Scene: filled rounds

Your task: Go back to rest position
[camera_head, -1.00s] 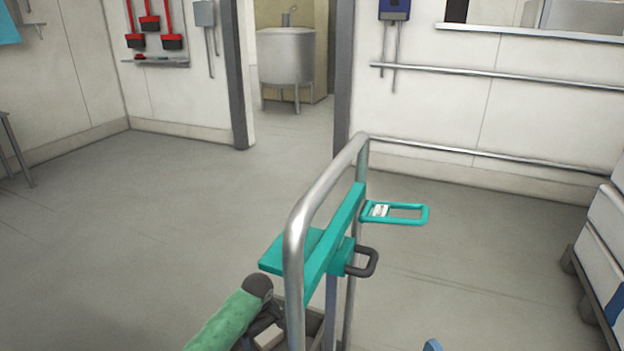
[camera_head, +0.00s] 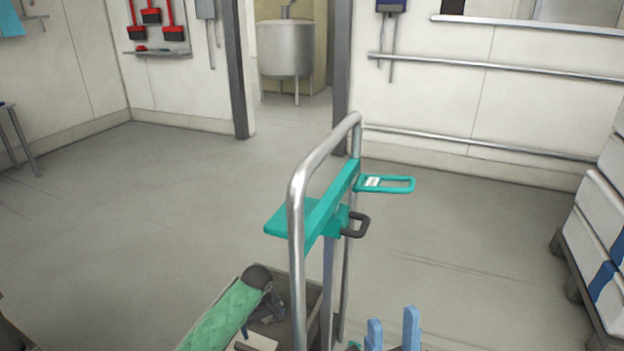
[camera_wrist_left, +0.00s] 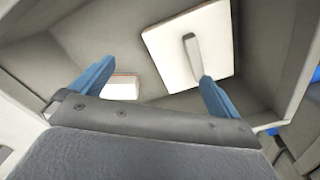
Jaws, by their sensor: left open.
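My left arm, in a green quilted sleeve, comes in from the bottom left in the head view. Its left gripper (camera_head: 250,331) hangs over the grey bin (camera_head: 314,285) of a cart, partly hidden by my wrist. In the left wrist view its blue fingers (camera_wrist_left: 156,76) stand apart with nothing between them. A white board (camera_wrist_left: 165,45) with a grey handle and a small white block (camera_wrist_left: 122,88) lie beyond the fingertips. My right gripper (camera_head: 393,335) shows only blue fingers at the bottom edge, pointing up, apart and empty.
The cart's steel push handle (camera_head: 296,205) rises between my two grippers. It carries a teal bracket (camera_head: 293,216), a teal loop (camera_head: 398,184) and a dark hook (camera_head: 358,227). White boxes (camera_head: 587,230) are stacked at the right.

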